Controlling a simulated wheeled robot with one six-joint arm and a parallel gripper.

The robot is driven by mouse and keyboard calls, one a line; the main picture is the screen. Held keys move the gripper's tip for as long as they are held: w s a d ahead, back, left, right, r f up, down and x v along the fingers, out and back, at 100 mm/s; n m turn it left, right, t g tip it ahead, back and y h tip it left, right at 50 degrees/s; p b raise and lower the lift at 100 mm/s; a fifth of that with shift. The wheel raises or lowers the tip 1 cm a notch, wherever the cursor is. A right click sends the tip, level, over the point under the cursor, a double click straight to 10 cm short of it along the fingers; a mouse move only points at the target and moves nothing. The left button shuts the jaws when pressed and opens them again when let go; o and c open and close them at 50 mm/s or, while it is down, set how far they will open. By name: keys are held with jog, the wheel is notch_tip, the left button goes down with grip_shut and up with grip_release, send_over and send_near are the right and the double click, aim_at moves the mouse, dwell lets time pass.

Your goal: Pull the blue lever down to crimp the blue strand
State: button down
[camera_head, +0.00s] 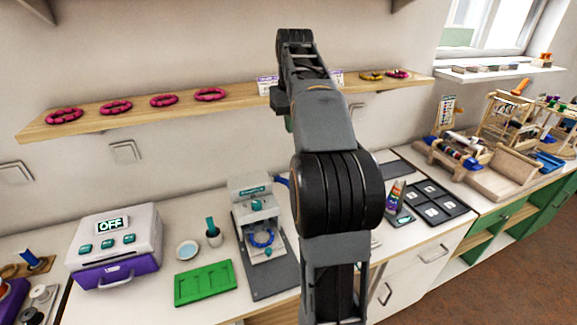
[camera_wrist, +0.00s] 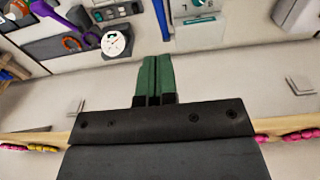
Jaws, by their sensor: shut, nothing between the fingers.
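A crimp press (camera_head: 250,188) with a white housing and dark base stands on the counter. The blue strand (camera_head: 261,239), a beaded ring, lies in it below the press head. A blue piece, which looks like the blue lever (camera_head: 282,180), sticks out at the press's right side, partly hidden by my arm. In the wrist view a blue bar (camera_wrist: 161,18) runs up beside the white housing, just beyond my fingertips. My gripper (camera_wrist: 153,58) has green fingers pressed together and empty. It appears apart from the bar. In the head view my arm mostly hides it.
A shelf (camera_head: 130,114) with pink bracelets runs along the wall behind. A dark tray (camera_head: 432,204) lies to the right.

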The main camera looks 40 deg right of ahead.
jog(key=shift+d, duration=0.1)
jog(key=f, duration=0.3)
jog(key=f+b, duration=0.1)
jog(key=f, duration=0.5)
jog(key=shift+w+f+b, duration=0.3)
jog(key=shift+f+b, duration=0.05)
jog(key=shift+b, duration=0.05)
jog(key=f, duration=0.1)
jog(key=s+f, duration=0.1)
jog(key=shift+s+f, duration=0.2)
jog(key=shift+f, duration=0.1)
jog(key=shift+s+a+f, duration=0.2)
jog(key=shift+s+f, duration=0.1)
jog(key=shift+f, duration=0.25)
